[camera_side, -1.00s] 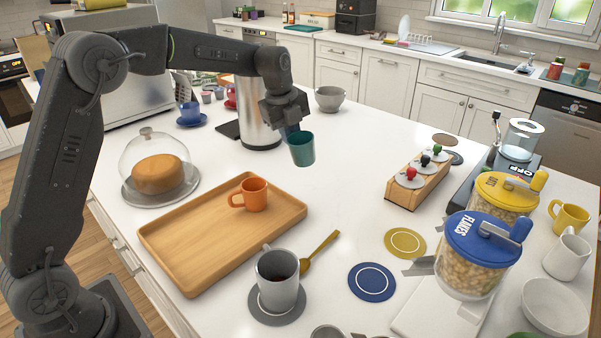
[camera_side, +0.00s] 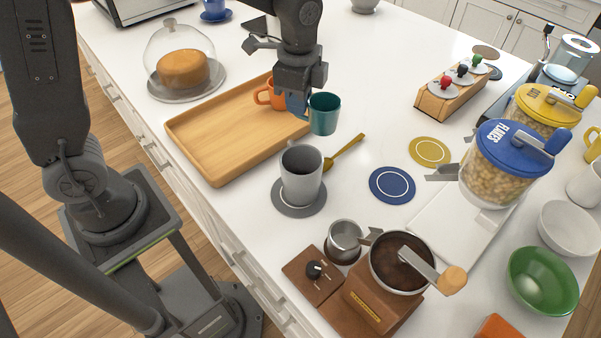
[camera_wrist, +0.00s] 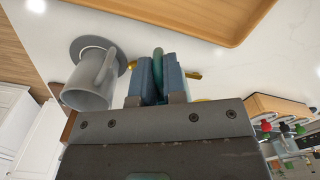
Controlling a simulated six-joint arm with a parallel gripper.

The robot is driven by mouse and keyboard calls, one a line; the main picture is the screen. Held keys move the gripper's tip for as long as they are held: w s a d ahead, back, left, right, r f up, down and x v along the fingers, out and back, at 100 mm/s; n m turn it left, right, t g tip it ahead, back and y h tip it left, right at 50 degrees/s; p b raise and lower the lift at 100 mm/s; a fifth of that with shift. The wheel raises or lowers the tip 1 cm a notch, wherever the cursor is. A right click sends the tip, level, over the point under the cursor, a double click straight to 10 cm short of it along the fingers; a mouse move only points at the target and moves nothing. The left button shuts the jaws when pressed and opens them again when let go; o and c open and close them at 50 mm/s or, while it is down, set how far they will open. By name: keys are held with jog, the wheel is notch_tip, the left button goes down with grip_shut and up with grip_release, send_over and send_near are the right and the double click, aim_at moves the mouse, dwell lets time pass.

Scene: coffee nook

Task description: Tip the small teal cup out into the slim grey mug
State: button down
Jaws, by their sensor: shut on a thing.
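The small teal cup (camera_side: 325,114) is held upright by my gripper (camera_side: 301,108), just right of the wooden tray's edge and behind the slim grey mug. In the wrist view my gripper (camera_wrist: 157,75) is shut on the cup's handle (camera_wrist: 158,70); the cup's body is mostly hidden there. The slim grey mug (camera_side: 302,178) stands upright on a grey coaster (camera_side: 299,208), nearer the camera than the cup and apart from it. The mug also shows at left in the wrist view (camera_wrist: 88,90). I cannot see what is in the teal cup.
An orange mug (camera_side: 268,95) stands on the wooden tray (camera_side: 215,165), partly behind my gripper. A mustard spoon (camera_side: 345,150) lies beside the grey mug. A coffee grinder (camera_side: 372,300), a blue coaster (camera_side: 392,184) and a yellow coaster (camera_side: 430,150) surround the mug's right and front.

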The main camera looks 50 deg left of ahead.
jog(key=shift+s+d+r+t+y, duration=0.2)
jog(key=shift+s+d+t+y, duration=0.15)
jog(key=shift+s+t, duration=0.25)
jog(key=shift+s+d+r+t+y, duration=0.15)
jog(key=shift+s+d+t+y, duration=0.15)
jog(key=shift+s+t, duration=0.35)
jog(key=shift+s+d+r+t+y, duration=0.25)
jog(key=shift+s+t+y, duration=0.15)
jog(key=shift+t, duration=0.35)
jog(key=shift+s+d, duration=0.1)
jog(key=shift+s, duration=0.05)
jog(key=shift+s+t, duration=0.15)
jog(key=shift+t, duration=0.15)
jog(key=shift+s+d+r+t+y, duration=0.35)
jog(key=shift+s+r+t+y, duration=0.1)
jog(key=shift+s+r+t, duration=0.15)
jog(key=shift+s+d, duration=0.1)
jog(key=shift+s, duration=0.05)
jog(key=shift+s+d, duration=0.35)
jog(key=shift+s, duration=0.3)
